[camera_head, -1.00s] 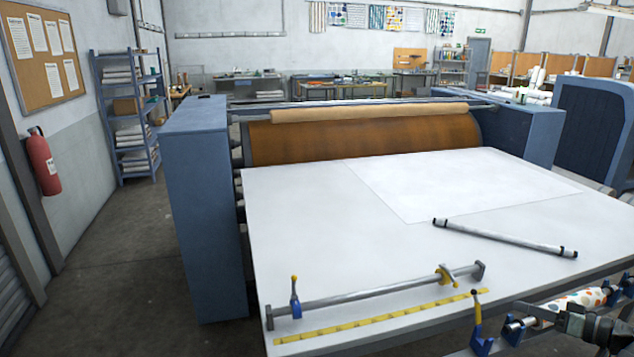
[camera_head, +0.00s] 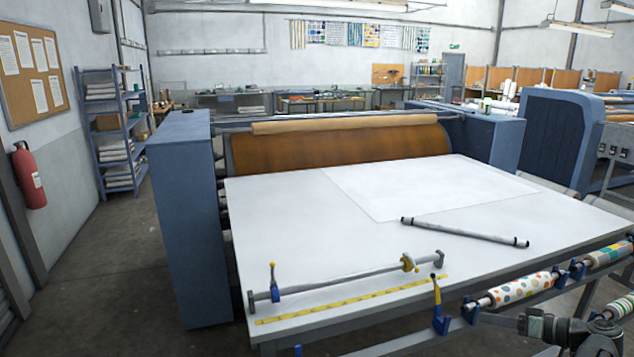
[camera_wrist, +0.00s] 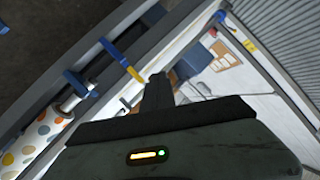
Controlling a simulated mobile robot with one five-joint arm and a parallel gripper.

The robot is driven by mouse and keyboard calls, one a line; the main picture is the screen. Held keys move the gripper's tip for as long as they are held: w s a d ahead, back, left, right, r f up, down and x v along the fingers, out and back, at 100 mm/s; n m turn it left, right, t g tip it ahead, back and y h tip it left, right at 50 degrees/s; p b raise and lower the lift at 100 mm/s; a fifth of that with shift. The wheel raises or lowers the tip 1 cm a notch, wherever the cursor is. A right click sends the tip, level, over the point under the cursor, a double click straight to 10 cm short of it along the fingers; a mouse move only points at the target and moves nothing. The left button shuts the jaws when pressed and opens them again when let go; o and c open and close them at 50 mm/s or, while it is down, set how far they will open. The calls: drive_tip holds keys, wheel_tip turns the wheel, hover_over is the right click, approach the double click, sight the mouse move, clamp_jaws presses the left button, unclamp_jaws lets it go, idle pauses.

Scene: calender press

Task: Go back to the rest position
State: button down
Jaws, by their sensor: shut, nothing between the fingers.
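My gripper (camera_wrist: 158,90) shows in the wrist view as dark fingers held together, with nothing between them. The wrist view is strongly tilted and shows a dotted roll (camera_wrist: 30,140) at the left and blue and yellow brackets beyond the fingers. In the head view, part of my arm is at the bottom right, in front of the rolls; the fingertips cannot be made out there. The press table (camera_head: 290,220) is white and carries a pale sheet (camera_head: 430,185) and a dark-ended rod (camera_head: 465,232).
A rail of patterned rolls (camera_head: 522,288) runs along the table's right front. A clamp bar (camera_head: 345,276) and yellow ruler (camera_head: 350,300) lie near the front edge. Blue press housings (camera_head: 188,220) flank the orange drum (camera_head: 340,150). Floor (camera_head: 105,270) at the left is clear.

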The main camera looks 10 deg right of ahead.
drive_tip(key=w+a+f+g, duration=0.3)
drive_tip(key=a, duration=0.4)
drive_tip(key=w+a+f+g, duration=0.2)
drive_tip(key=a+f, duration=0.2)
drive_tip(key=a, duration=0.4)
drive_tip(key=w+a+f+g, duration=0.3)
drive_tip(key=a, duration=0.4)
drive_tip(key=s+a+f+g+h, duration=0.1)
drive_tip(key=a+f+g+h, duration=0.1)
drive_tip(key=a, duration=0.8)
drive_tip(key=a+f+g+h, duration=0.2)
drive_tip(key=a+f+h, duration=0.2)
drive_tip(key=a, duration=0.6)
drive_tip(key=shift+s+n+h, duration=0.3)
drive_tip(key=shift+s+h, duration=0.1)
drive_tip(key=shift+h, duration=0.5)
